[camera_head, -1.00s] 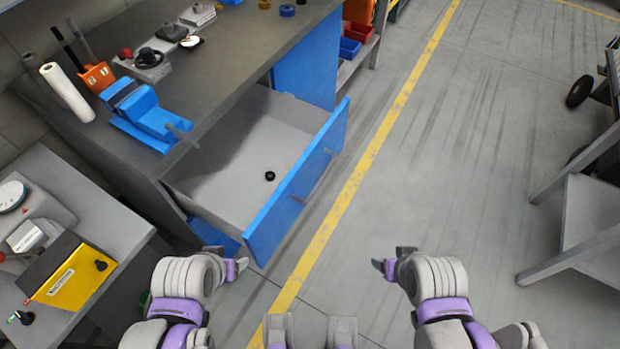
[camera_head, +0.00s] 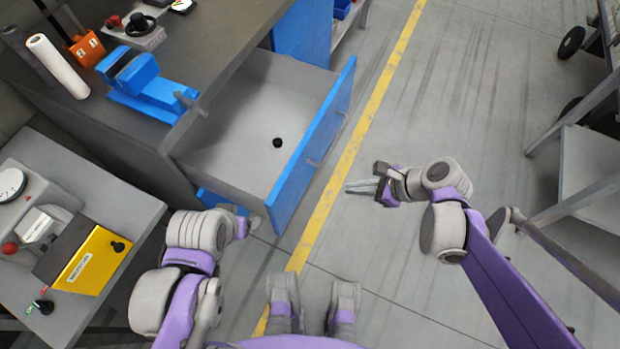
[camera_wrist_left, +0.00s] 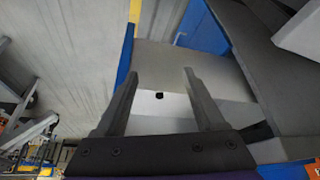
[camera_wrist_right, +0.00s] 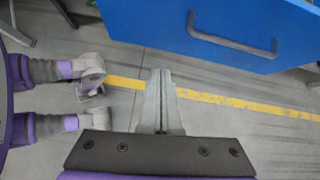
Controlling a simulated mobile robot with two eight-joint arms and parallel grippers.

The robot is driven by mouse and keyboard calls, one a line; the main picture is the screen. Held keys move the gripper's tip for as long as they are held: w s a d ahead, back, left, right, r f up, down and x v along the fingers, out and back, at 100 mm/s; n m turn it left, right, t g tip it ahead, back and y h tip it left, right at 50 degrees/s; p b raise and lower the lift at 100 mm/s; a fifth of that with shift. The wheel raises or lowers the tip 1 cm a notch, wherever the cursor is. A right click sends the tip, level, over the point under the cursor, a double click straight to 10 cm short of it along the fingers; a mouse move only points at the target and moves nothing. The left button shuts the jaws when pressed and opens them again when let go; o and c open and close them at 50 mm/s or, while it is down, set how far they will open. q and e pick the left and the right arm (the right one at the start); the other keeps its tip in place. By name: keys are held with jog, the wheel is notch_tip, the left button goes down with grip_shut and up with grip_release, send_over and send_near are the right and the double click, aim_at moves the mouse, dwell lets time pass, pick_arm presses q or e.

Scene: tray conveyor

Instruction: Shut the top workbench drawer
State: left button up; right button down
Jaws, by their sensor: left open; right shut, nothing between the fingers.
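The top drawer (camera_head: 318,142) of the workbench stands pulled out, with a blue front and a grey tray inside. A small black round part (camera_head: 277,142) lies on its floor and also shows in the left wrist view (camera_wrist_left: 159,95). My right gripper (camera_head: 350,187) is shut and empty, to the right of the drawer front and apart from it. In the right wrist view the blue front and its grey bar handle (camera_wrist_right: 232,40) lie beyond the shut fingers (camera_wrist_right: 158,85). My left gripper (camera_wrist_left: 160,85) is open and empty near the drawer's near end; its fingertips are mostly hidden in the head view.
The workbench top (camera_head: 225,50) holds a blue vise (camera_head: 145,90) and a white paper roll (camera_head: 57,66). A side table with a yellow box (camera_head: 88,262) stands at left. A grey cart (camera_head: 590,165) stands at right.

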jog(key=m, duration=0.1)
jog(key=b, duration=0.3)
send_near(301, 181)
jog(key=shift+y, duration=0.3)
jog(key=f, duration=0.1)
jog(key=a+f, duration=0.1)
jog(key=f, duration=0.1)
jog(key=w+a+f, duration=0.1)
jog(key=f, duration=0.1)
jog(key=shift+a, duration=0.25)
jog(key=shift+w+a, duration=0.2)
jog(key=shift+a, duration=0.25)
jog(key=w+a, duration=0.5)
jog(key=a, duration=0.8)
jog(key=w+a, duration=0.5)
jog(key=a, duration=0.9)
jog(key=shift+r+m, duration=0.15)
jog(key=shift+m, duration=0.15)
jog(key=shift+a, duration=0.15)
